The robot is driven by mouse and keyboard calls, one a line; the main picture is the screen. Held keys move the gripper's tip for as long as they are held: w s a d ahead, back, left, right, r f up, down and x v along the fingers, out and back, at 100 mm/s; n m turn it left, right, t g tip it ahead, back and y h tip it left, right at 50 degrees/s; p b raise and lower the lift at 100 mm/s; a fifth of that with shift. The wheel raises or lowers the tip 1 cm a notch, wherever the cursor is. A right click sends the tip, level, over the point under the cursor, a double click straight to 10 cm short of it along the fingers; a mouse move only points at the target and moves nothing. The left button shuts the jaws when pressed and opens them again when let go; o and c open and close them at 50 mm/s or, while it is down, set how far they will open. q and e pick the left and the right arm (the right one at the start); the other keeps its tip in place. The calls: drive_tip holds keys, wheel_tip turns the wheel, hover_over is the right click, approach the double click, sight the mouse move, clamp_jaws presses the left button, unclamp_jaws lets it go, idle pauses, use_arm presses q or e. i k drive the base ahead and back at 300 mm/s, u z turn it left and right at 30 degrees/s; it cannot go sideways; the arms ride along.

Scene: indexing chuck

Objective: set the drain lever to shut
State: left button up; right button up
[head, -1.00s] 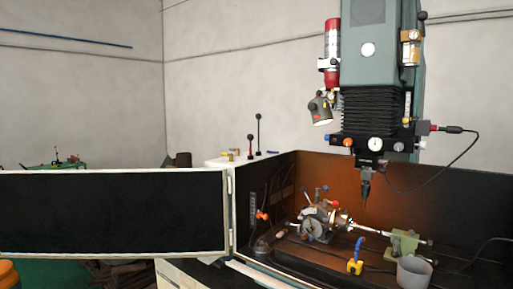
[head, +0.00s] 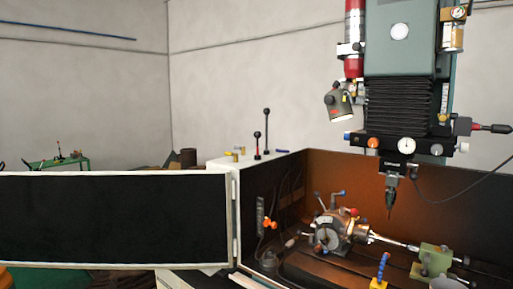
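I cannot tell for certain which part is the drain lever. An orange-knobbed fitting (head: 268,223) sits at the left inner wall of the machine enclosure, beside a narrow dark plate (head: 260,211). Two upright levers with dark knobs stand on the white cabinet top behind the enclosure, a taller one (head: 266,131) and a shorter one (head: 257,146). The indexing chuck (head: 335,230) sits inside the enclosure, with small blue-tipped and red-tipped handles on it. Neither of my grippers shows in the head view.
A black panel in a white frame (head: 110,218) extends left from the enclosure's front corner. The machine head (head: 400,95) hangs above the chuck. A blue hose piece on a yellow base (head: 380,272) and a green tailstock block (head: 433,260) stand right of the chuck.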

sight(258, 134)
drive_tip(key=u, duration=0.55)
drive_tip(key=k, duration=1.25)
drive_tip(key=i, duration=0.9)
drive_tip(key=z, duration=0.95)
drive_tip(key=i, duration=1.15)
drive_tip(key=u, duration=0.65)
drive_tip(key=i, duration=0.9)
drive_tip(key=u, duration=0.85)
drive_tip(key=k, duration=0.6)
